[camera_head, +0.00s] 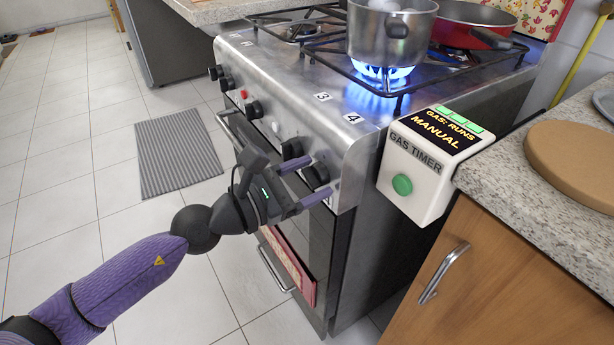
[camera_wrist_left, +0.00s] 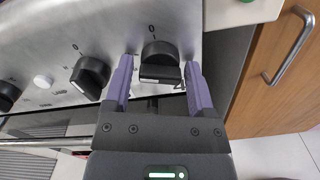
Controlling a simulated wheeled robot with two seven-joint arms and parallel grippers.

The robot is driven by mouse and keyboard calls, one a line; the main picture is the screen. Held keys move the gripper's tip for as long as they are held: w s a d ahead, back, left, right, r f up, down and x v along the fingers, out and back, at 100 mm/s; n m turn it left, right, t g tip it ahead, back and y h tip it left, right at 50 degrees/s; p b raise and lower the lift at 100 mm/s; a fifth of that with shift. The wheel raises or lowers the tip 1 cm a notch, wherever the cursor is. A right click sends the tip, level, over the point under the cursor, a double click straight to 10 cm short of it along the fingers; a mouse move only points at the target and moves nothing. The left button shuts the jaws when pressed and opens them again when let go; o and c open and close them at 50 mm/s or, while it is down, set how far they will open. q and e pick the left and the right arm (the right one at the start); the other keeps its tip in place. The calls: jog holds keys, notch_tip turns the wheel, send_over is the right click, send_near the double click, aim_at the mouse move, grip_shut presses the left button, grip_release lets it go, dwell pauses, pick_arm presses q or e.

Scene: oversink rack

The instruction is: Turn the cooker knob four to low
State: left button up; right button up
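Knob four (camera_head: 316,175) is the black knob at the right end of the cooker's front panel, below the printed 4. In the left wrist view the knob (camera_wrist_left: 160,62) sits between my left fingers. A pale mark shows on its lower end, away from the printed 0 above it. My left gripper (camera_head: 321,178) is open at the panel, with one finger on each side of the knob. In the left wrist view the gripper (camera_wrist_left: 160,85) shows a gap between each finger and the knob. My right gripper is not in view.
Knob three (camera_head: 291,148) is close to the left of my gripper. A steel pot (camera_head: 390,35) stands over a blue flame (camera_head: 383,75); a red pan (camera_head: 470,25) is behind. A white gas timer (camera_head: 415,175) juts out at the right. Floor is free at left.

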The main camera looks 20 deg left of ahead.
pick_arm(q)
grip_shut()
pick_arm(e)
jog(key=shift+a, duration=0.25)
